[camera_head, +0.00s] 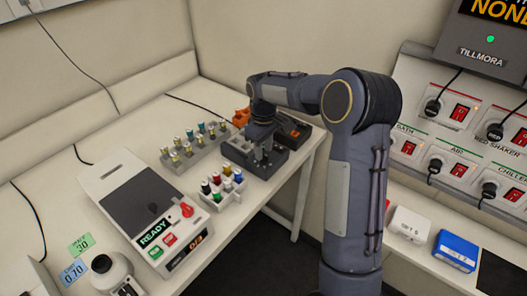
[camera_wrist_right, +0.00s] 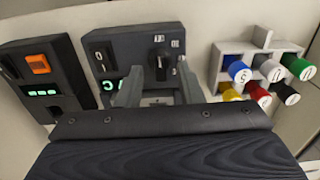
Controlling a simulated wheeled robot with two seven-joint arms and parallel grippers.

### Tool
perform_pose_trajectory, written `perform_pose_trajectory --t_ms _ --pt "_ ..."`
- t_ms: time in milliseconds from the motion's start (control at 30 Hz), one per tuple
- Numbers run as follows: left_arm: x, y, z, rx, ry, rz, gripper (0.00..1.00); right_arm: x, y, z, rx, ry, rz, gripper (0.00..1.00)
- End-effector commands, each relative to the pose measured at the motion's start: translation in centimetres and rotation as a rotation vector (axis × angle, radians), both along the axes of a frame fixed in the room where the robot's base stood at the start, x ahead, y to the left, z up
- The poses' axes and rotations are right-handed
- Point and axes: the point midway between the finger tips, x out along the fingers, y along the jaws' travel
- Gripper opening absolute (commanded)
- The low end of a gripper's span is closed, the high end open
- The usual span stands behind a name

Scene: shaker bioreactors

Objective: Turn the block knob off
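The block (camera_head: 240,156) is a dark grey unit on the bench in the head view, partly covered by my right gripper. In the right wrist view its panel (camera_wrist_right: 125,50) faces me, with a small switch marked 0 and a green display. The block knob (camera_wrist_right: 158,55) is black with a white mark and has small labels to its right. My right gripper (camera_wrist_right: 160,72) is open and empty, its two fingers apart, with the knob beyond and between the tips. It also shows in the head view (camera_head: 263,152), pointing down over the block. My left gripper is not in view.
A rack of coloured-cap vials (camera_wrist_right: 262,70) stands to the right of the block in the wrist view. A second dark unit with an orange switch (camera_wrist_right: 38,64) is to its left. A vial rack (camera_head: 195,148) and a READY-display device (camera_head: 140,200) share the bench.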

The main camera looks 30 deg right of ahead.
Motion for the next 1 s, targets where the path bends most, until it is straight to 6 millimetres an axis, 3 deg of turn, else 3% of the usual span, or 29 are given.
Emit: perform_pose_trajectory --t_ms 200,400,1000 --pt "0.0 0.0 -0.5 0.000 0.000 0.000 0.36 0.1 0.0 3.8 0.000 -0.005 0.000 0.34" --pt "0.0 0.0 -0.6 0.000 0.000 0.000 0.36 0.1 0.0 6.0 0.000 -0.004 0.001 0.34" --pt "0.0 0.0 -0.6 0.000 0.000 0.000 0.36 -0.2 0.0 6.4 0.002 -0.006 -0.002 0.34"
